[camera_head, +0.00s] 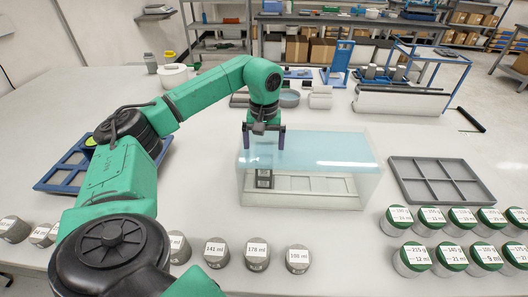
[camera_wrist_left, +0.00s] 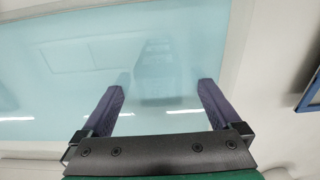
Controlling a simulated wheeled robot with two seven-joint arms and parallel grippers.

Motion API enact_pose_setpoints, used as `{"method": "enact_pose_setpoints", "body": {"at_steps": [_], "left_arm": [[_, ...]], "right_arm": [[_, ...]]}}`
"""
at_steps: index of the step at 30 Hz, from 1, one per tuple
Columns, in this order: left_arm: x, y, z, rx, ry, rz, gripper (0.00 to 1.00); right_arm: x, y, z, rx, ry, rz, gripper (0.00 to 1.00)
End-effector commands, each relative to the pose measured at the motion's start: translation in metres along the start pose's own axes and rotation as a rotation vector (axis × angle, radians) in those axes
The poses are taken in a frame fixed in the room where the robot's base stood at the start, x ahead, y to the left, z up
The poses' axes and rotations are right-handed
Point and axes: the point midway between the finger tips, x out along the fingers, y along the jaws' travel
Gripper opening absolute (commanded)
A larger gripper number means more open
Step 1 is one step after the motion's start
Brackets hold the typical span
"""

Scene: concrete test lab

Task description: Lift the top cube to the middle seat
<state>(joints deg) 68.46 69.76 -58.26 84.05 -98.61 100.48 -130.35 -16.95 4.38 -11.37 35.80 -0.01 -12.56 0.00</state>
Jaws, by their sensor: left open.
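A clear tank (camera_head: 362,190) with pale blue liquid stands on the table. Dark grey cubes (camera_head: 264,178) show through its front wall at the left end; I cannot tell clearly how many are stacked. A pale floor with panel-like seats (camera_head: 312,185) runs to their right, and the middle part looks empty. My left gripper (camera_head: 264,143) is open, pointing down at the liquid surface above the dark cubes, with nothing between its fingers. In the left wrist view, the fingers (camera_wrist_left: 162,88) are spread, and a blurred dark shape (camera_wrist_left: 153,72) lies under the liquid between and beyond them. My right gripper is out of view.
Several labelled grey weights (camera_head: 257,253) line the front of the table. Green-lidded jars (camera_head: 412,259) stand at front right, below an empty grey tray (camera_head: 438,181). A blue rack (camera_head: 66,172) lies at left.

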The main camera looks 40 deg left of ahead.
Motion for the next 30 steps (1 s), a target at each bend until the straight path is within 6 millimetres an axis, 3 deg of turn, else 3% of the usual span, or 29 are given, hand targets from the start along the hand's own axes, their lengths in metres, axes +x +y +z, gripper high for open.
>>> {"method": "enact_pose_setpoints", "body": {"at_steps": [4, 5, 12, 23, 26, 30], "left_arm": [[0.001, 0.000, 0.000, -0.001, 0.000, 0.000, 0.97], [0.001, 0.000, 0.000, -0.001, 0.000, 0.000, 0.94], [0.000, 0.000, 0.000, -0.001, 0.000, 0.000, 0.02], [-0.005, 0.001, -0.001, -0.001, 0.001, 0.003, 0.00], [-0.015, 0.001, -0.001, -0.001, 0.002, 0.004, 0.00], [-0.048, 0.002, -0.001, 0.000, 0.005, 0.007, 0.00]], "right_arm": [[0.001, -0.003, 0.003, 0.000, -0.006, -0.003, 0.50], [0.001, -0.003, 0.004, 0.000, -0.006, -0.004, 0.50], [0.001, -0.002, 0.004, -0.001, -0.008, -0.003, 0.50], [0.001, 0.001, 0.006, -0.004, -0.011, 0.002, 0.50], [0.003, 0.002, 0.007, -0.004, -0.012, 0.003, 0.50], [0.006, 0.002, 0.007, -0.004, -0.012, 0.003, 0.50]]}}
